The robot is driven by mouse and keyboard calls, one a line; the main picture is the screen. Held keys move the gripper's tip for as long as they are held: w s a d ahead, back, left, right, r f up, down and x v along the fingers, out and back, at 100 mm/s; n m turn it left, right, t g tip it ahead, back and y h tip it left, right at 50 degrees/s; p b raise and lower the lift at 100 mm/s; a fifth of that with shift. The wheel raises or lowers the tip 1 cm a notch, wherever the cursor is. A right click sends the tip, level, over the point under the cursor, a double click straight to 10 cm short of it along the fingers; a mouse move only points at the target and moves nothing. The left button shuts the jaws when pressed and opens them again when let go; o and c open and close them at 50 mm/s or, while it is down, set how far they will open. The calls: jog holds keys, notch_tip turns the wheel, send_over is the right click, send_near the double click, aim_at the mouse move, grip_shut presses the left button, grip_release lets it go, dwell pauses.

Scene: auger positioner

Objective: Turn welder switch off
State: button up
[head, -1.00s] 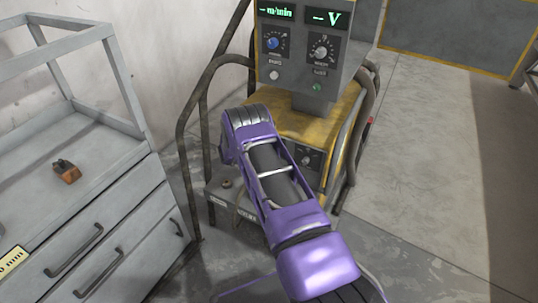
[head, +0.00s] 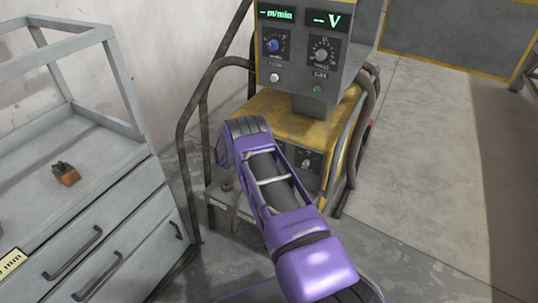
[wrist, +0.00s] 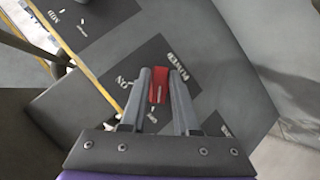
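The red welder switch (wrist: 158,88) shows in the wrist view on a dark plate marked POWER and ON. My gripper (wrist: 160,76) has its two fingers apart, one on each side of the red switch. The gap at the tips is narrow, and I cannot tell whether either finger touches the switch. In the head view the welder (head: 300,118) is a yellow and grey machine with lit green displays (head: 327,19). My purple arm reaches in front of its lower part. My gripper and the switch are hidden in that view.
Dark tube rails (head: 186,150) run along the welder's sides. A grey drawer cabinet (head: 100,235) stands at the left, with a small orange-brown object (head: 66,174) on it. Another dark plate (wrist: 95,22) shows at the upper left of the wrist view. Open floor lies to the right.

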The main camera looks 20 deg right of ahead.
jog(key=shift+o, duration=0.8)
jog(key=shift+w+d+r, duration=0.1)
jog(key=shift+r, duration=0.15)
jog(key=shift+d, duration=0.1)
jog(key=p+v, duration=0.2)
jog(key=v, duration=1.5)
jog(key=shift+a+p, duration=0.3)
jog(key=shift+a, duration=0.1)
